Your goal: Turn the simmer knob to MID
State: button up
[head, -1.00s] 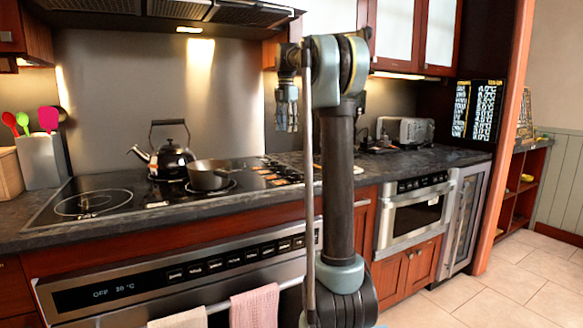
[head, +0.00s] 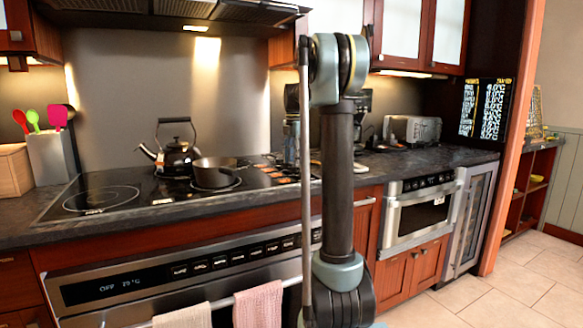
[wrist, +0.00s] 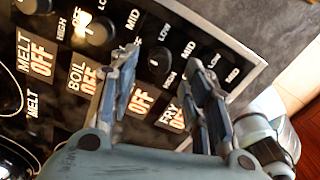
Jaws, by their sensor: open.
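The cooktop's control panel (wrist: 75,110) fills much of the wrist view, with a row of dark round knobs marked LOW, MID and HIGH. Signs reading MELT OFF (wrist: 37,55), BOIL OFF (wrist: 83,78) and FRY OFF (wrist: 172,114) show. Another OFF sign (wrist: 141,103) lies between BOIL and FRY, its name hidden by my left finger. The knob above that sign (wrist: 159,60) appears between my fingertips, with no clear contact. My gripper (wrist: 167,66) is open and points at the panel. In the head view, my gripper (head: 291,148) hangs low over the cooktop's right end.
A grey pan (head: 213,174) and a kettle (head: 178,158) stand on the cooktop left of my gripper. A toaster (head: 410,130) is on the counter to the right. Towels (head: 258,304) hang on the oven handle below.

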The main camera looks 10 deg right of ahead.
aim_at(294, 169)
jog(key=shift+f, duration=1.5)
